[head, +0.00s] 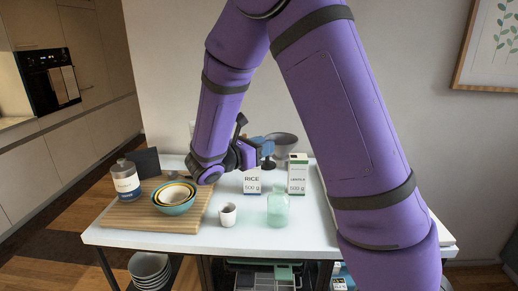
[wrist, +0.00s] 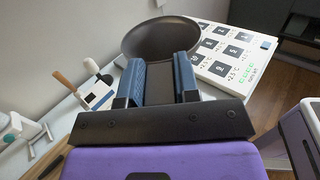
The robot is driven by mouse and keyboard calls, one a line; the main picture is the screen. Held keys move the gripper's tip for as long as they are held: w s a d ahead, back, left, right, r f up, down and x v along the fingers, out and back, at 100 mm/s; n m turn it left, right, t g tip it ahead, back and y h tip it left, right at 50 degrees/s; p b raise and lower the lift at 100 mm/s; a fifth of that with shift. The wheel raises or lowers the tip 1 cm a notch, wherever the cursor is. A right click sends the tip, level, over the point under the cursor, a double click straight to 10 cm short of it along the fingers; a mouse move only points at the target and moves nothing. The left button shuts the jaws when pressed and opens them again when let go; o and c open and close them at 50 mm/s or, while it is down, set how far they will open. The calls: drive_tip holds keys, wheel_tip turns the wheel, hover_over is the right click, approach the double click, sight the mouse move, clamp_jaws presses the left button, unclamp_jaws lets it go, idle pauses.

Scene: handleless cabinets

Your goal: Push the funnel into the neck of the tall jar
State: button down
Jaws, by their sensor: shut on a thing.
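My gripper (head: 262,150) is shut on the dark grey funnel (head: 284,145), held above the back of the white table. In the wrist view the funnel's wide round mouth (wrist: 160,36) lies beyond the blue fingers of my gripper (wrist: 160,82), with a dark part of it between them. A pale green see-through jar (head: 278,210) with a narrower neck stands upright near the table's front edge, below and apart from the funnel. A clear jar with a dark label (head: 125,182) stands on the wooden board at the left. I cannot tell which is the tall jar.
A rice box (head: 252,181) and another labelled box (head: 298,174) stand behind the green jar. Nested bowls (head: 174,198) sit on the wooden board (head: 150,218). A white panel with numbered squares (wrist: 218,72) lies near the funnel.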

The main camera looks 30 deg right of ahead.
drive_tip(key=shift+f, duration=0.1)
drive_tip(key=shift+f, duration=2.85)
drive_tip(key=shift+f, duration=2.05)
drive_tip(key=c, duration=0.8)
unclamp_jaws()
drive_tip(key=a, duration=0.3)
drive_tip(key=s+a, duration=0.1)
drive_tip(key=a, duration=0.6)
drive_tip(key=shift+s+a, duration=0.25)
drive_tip(key=shift+a, duration=0.15)
